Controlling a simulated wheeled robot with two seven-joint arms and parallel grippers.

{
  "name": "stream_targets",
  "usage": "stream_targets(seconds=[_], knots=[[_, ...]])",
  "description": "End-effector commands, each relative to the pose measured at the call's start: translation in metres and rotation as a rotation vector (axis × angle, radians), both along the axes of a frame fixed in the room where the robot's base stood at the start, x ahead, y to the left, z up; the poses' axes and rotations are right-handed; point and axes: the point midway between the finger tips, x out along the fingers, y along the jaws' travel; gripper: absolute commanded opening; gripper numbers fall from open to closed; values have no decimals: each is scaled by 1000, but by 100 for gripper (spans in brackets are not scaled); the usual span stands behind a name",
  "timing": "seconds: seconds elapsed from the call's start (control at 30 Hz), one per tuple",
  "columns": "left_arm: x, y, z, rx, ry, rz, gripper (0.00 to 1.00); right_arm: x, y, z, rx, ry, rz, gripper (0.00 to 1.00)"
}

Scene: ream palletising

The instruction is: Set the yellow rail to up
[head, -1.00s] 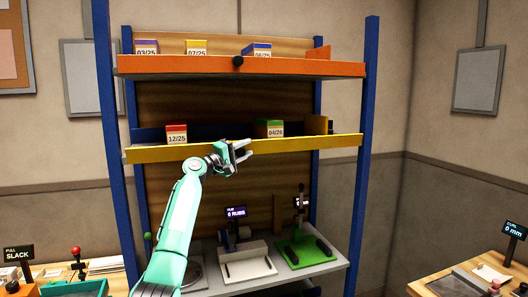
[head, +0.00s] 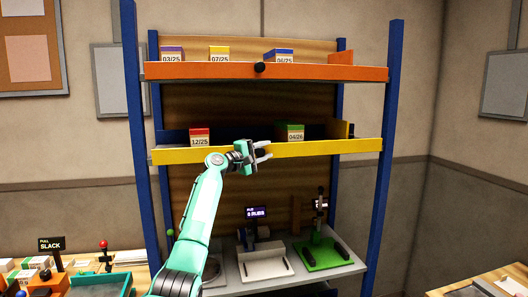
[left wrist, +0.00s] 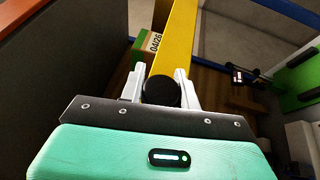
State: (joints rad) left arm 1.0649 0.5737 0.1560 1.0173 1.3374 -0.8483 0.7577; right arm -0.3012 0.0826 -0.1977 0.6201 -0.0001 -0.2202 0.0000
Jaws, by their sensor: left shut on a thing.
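The yellow rail (head: 330,148) runs along the front of the lower shelf, level with the feet of the boxes there. It also shows in the left wrist view (left wrist: 181,35). My left gripper (head: 265,151) is at the middle of this rail. In the left wrist view, a round black knob (left wrist: 160,92) on the rail sits between the gripper's two pale fingers (left wrist: 160,76), which are shut on it. In the head view the gripper hides the knob. My right gripper is not in view.
Behind the yellow rail stand a red-topped box (head: 199,138) and a green-topped box (head: 291,132). Above is an orange rail (head: 320,73) with a black knob and several boxes. Blue posts (head: 388,100) flank the rack. A grey bench (head: 290,272) with devices stands below.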

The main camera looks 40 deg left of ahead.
Motion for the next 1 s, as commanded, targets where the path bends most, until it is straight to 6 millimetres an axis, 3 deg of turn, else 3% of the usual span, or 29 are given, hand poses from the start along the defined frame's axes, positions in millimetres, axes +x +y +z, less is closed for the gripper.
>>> stream_targets(seconds=[0.03, 0.13, 0.57, 1.0], knots=[[0, 1, 2, -5, -4, 2, 36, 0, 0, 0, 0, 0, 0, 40], [0, 1, 2, -4, -4, 2, 54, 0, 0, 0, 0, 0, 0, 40], [-9, 4, -4, 1, -3, 2, 54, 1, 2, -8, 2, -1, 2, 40], [-94, 29, -19, 2, -3, 5, 54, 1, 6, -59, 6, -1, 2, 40]])
